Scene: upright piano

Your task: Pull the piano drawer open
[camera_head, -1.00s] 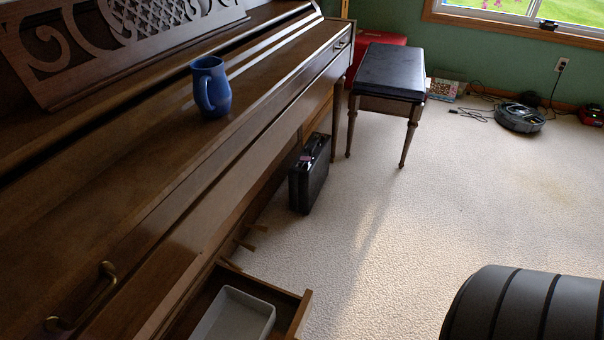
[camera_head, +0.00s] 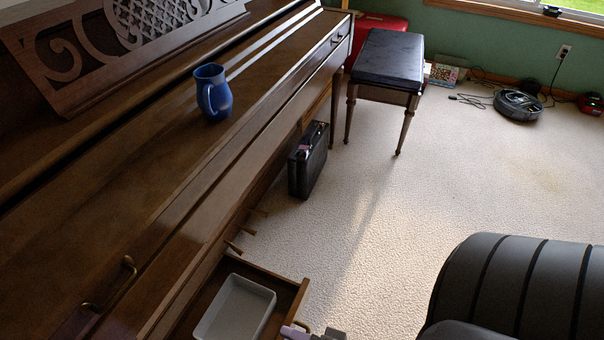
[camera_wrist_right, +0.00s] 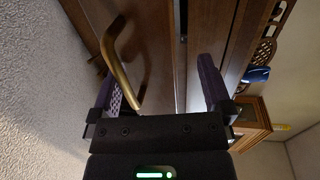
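The wooden drawer (camera_head: 300,294) under the piano's keyboard stands partly out, with a light grey tray (camera_head: 268,297) inside. My right gripper (camera_head: 298,331) shows only in part at the bottom edge of the head view, at the drawer's near front corner. In the right wrist view my right gripper (camera_wrist_right: 157,80) is open, its two purple fingers apart. A curved brass handle (camera_wrist_right: 121,65) on a wooden front reaches between the fingers, close to the left one. I cannot tell whether they touch. My left gripper is in neither view.
The piano (camera_head: 150,150) fills the left side, with a blue mug (camera_head: 213,92) on top and another brass handle (camera_head: 112,283) on its front. A black case (camera_head: 308,160) stands on the carpet. A padded bench (camera_head: 388,65) stands beyond.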

